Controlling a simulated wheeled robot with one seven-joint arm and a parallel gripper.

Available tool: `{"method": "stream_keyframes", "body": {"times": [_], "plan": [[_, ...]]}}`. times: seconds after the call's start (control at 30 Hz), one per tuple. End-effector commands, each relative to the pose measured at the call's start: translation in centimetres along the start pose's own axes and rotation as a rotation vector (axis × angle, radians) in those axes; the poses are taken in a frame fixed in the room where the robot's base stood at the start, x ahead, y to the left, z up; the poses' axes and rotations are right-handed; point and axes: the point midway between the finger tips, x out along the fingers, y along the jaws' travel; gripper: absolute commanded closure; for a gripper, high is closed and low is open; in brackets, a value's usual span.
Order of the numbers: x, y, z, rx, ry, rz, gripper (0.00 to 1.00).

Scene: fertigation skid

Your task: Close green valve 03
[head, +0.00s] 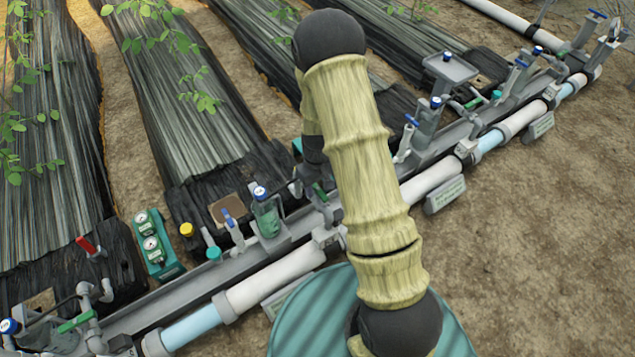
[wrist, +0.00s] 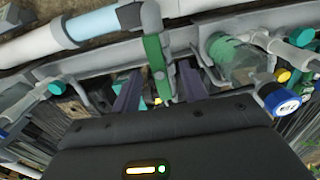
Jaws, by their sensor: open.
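A green lever handle (wrist: 154,62) lies between my gripper's fingers (wrist: 157,88) in the wrist view. It runs lengthwise beside a short grey pipe (wrist: 172,48), across the line of the white main pipe. The two fingers stand apart on either side of it, and I cannot tell whether either touches it. In the head view a green handle (head: 320,192) shows at the left edge of my arm, partly hidden. My gripper is mostly hidden there behind the arm. No number 03 is legible.
A clear jar with green contents (head: 268,217) and a blue-capped gauge (wrist: 283,99) stand close to the handle. Other green handles are at the lower left (head: 75,323) and upper right (head: 475,101). A red lever (head: 87,246) stands at left. Bare soil lies right of the pipe.

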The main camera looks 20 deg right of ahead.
Motion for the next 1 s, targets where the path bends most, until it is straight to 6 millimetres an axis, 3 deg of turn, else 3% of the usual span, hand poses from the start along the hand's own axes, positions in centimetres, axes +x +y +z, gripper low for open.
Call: {"method": "stream_keyframes", "body": {"times": [0.4,0.67,0.9,1.0], "plan": [[2.7,0.0,0.0,-0.001,-0.001,0.000,0.56],[2.8,0.0,0.0,-0.001,0.000,0.000,0.56],[2.8,0.0,0.0,-0.002,0.000,0.000,1.00],[2.7,0.0,0.0,-0.001,-0.001,0.001,1.00]]}}
